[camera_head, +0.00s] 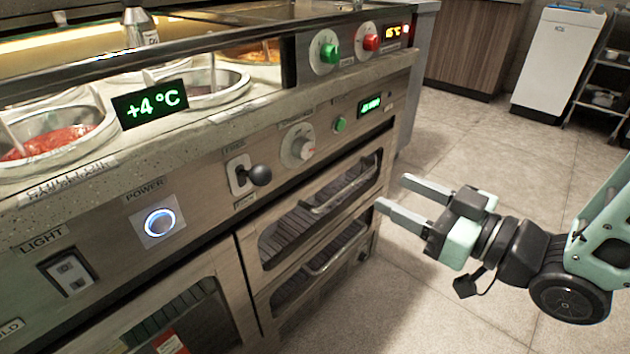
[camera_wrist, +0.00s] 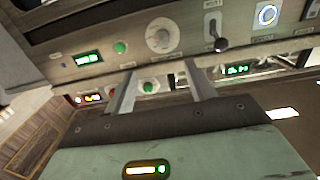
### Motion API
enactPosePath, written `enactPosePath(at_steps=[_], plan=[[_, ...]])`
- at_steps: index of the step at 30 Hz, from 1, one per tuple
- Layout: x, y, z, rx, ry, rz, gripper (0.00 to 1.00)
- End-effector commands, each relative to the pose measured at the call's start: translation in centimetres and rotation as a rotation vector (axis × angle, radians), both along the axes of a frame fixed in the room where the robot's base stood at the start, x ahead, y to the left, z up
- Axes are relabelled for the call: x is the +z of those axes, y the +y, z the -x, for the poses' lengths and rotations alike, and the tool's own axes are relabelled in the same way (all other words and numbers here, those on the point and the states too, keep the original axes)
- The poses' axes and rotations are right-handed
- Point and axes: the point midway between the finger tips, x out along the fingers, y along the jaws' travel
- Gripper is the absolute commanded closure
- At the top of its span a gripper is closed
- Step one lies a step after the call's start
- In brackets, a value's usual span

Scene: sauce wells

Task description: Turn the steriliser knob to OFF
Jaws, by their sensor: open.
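Several controls sit on the counter's front. A white knob (camera_head: 298,148) on a pale round plate is on the lower panel, with a small label too blurred to read. A green knob (camera_head: 330,52) and a red knob (camera_head: 371,39) are on the raised panel behind. I cannot tell from the labels which is the steriliser knob. The white knob also shows in the wrist view (camera_wrist: 160,38), beyond the fingertips. My gripper (camera_head: 392,194) is open and empty, in front and to the right of the panel, apart from all controls. In the wrist view my gripper (camera_wrist: 158,80) has its fingers spread.
A black lever (camera_head: 258,175), a lit power button (camera_head: 159,223), a light switch (camera_head: 69,273) and a green button (camera_head: 340,124) share the lower panel. Oven doors with handles (camera_head: 330,205) lie below. Sauce wells (camera_head: 85,100) are on top. The floor (camera_head: 480,140) at right is clear.

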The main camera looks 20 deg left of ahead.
Motion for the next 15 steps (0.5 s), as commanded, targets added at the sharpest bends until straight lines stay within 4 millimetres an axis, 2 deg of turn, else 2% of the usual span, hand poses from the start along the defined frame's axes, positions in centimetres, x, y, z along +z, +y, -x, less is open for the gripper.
enactPosePath(at_steps=[1,7,15], plan=[[-0.5,0.1,0.1,0.007,-0.004,-0.013,0.45],[-0.3,1.6,-0.4,0.017,-0.011,-0.029,0.45],[-0.4,6.6,-2.4,0.016,-0.011,-0.028,0.45]])
